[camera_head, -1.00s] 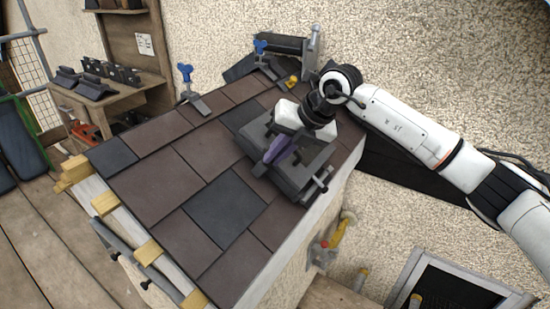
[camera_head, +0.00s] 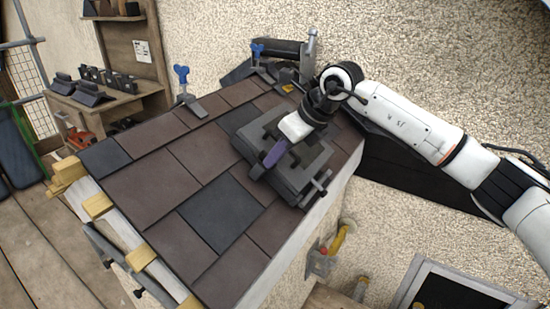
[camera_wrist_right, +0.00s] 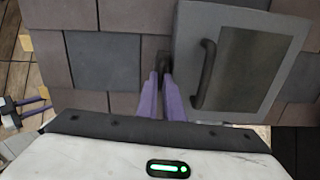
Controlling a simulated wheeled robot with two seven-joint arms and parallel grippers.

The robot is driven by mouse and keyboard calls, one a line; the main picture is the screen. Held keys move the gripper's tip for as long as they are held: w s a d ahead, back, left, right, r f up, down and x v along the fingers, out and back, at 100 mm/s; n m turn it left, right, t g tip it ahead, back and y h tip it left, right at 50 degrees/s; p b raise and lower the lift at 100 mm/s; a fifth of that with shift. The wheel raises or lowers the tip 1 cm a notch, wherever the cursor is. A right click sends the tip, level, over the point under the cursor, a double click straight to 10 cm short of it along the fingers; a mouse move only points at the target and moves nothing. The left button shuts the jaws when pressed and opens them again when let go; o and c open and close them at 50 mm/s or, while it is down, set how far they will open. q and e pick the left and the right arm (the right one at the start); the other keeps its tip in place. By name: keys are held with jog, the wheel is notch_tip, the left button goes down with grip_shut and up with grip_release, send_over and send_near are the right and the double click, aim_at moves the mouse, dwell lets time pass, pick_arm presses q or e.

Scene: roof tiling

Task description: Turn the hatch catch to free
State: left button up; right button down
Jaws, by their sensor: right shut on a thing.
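The grey roof hatch (camera_head: 316,160) lies on the tiled roof, and my right arm covers part of it. In the right wrist view the hatch (camera_wrist_right: 282,50) appears closed, with a dark bar handle (camera_wrist_right: 204,75). The small dark hatch catch (camera_wrist_right: 150,50) sits at the left edge of the hatch. My right gripper (camera_head: 270,158) is over the hatch's near left side. In the wrist view its purple fingers (camera_wrist_right: 160,80) are close together on the catch. The fingers hide part of the catch, so its exact angle is unclear. My left gripper is not in view.
Brown and dark tiles (camera_head: 222,212) cover the slope around the hatch. Blue-topped clamps (camera_head: 183,80) stand along the upper edge. A wooden shelf (camera_head: 130,105) with dark ridge pieces is at the left. The rendered wall rises behind my right arm.

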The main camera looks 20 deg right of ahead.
jog(key=shift+n, duration=0.5)
jog(key=c, duration=1.9)
grip_release()
jog(key=v, duration=1)
jog(key=shift+r+b, duration=0.15)
jog(key=shift+b, duration=0.25)
jog(key=shift+s, duration=0.1)
